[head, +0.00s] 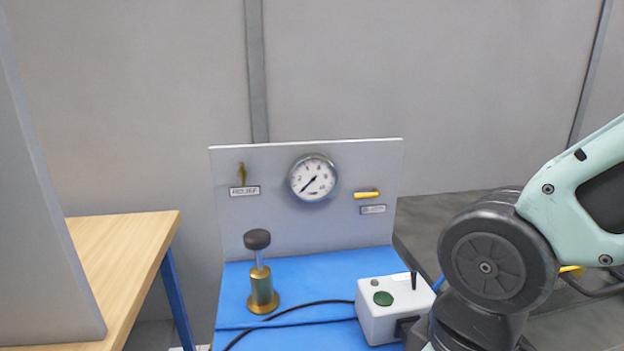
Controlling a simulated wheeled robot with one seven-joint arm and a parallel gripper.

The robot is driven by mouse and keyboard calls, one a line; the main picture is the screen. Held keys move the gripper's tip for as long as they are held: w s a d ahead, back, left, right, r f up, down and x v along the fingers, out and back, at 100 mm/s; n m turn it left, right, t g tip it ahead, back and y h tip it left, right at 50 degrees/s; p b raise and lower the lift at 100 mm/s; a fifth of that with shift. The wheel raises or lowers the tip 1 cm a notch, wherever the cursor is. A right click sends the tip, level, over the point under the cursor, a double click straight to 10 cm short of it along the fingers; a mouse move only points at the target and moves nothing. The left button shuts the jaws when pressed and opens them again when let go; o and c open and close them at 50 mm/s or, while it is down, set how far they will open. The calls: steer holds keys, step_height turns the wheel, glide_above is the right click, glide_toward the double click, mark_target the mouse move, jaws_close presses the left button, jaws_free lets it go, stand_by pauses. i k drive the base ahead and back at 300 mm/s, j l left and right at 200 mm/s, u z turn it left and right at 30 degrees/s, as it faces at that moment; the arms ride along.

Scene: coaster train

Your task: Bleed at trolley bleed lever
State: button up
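A grey upright panel (280,225) stands at the back of a blue-topped trolley (300,275). On the panel's right side is a small yellow lever (367,194), lying level, with a small label (373,209) under it that is too small to read surely. On the left is a brass lever (241,173), upright, above another label (245,190). A round white gauge (313,178) sits between them, its needle pointing to the lower left. My gripper is out of view; only part of my arm shows at the right, in front of the trolley's right side.
On the blue top stand a brass pump-like post with a black knob (257,239) and a white box with a green button (383,308). A black cable (285,309) lies between them. A wooden table (125,240) is at the left, a dark surface (430,225) at the right.

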mark_target(374, 193)
steer(key=k+l+u, duration=0.1)
steer(key=l+u, duration=0.25)
steer(key=u, duration=0.15)
steer(key=k+l+u, duration=0.1)
steer(key=l+u, duration=0.2)
steer(key=u, duration=0.15)
